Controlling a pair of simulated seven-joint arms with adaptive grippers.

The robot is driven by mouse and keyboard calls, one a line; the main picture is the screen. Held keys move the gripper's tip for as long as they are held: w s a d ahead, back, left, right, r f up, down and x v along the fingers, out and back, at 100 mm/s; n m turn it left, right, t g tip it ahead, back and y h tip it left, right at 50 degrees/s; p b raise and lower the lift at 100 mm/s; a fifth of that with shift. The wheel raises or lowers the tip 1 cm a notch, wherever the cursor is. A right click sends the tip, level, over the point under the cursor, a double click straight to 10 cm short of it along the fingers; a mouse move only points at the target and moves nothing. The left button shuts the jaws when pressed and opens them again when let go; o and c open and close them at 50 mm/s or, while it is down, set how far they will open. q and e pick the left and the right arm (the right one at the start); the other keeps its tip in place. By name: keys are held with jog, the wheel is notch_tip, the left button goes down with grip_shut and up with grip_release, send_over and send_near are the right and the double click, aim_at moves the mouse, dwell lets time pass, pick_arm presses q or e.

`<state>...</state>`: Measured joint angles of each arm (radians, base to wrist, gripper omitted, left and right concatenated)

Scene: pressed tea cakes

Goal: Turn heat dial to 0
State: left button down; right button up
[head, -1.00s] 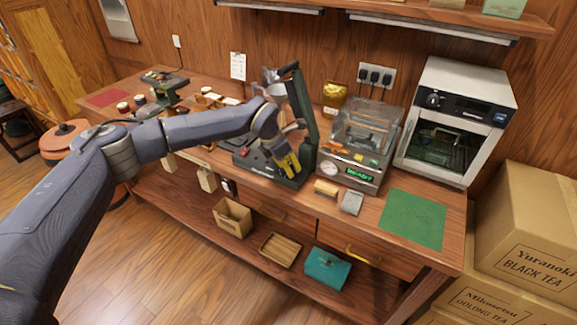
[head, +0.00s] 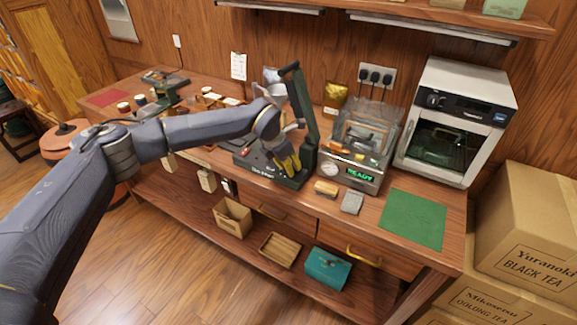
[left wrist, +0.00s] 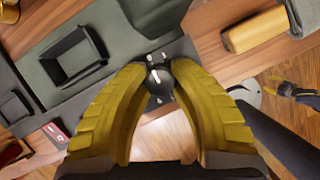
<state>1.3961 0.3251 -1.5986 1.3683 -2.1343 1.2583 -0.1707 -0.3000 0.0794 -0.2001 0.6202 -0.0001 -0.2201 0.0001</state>
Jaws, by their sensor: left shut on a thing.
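The heat dial (left wrist: 158,78) is a small round black knob with a white pointer line, on the dark green machine (left wrist: 135,38). In the left wrist view the pointer runs up and slightly left, with small pale marks around the knob. My left gripper (left wrist: 155,80) has its yellow fingers closed on both sides of the dial. In the head view the left gripper (head: 288,168) is at the front of the machine (head: 306,105), whose long arm stands raised. The dial is hidden there by the fingers. My right gripper is not in view.
Right of the machine stands a clear-lidded device (head: 352,176) with a lit READY display. A wooden block (head: 326,188) and a grey block (head: 352,203) lie in front of it. A green mat (head: 413,220) lies bare at the right. A white oven (head: 455,115) stands behind the mat.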

pick_arm(q)
jog(key=c, duration=1.3)
grip_release()
jog(key=shift+v, duration=6)
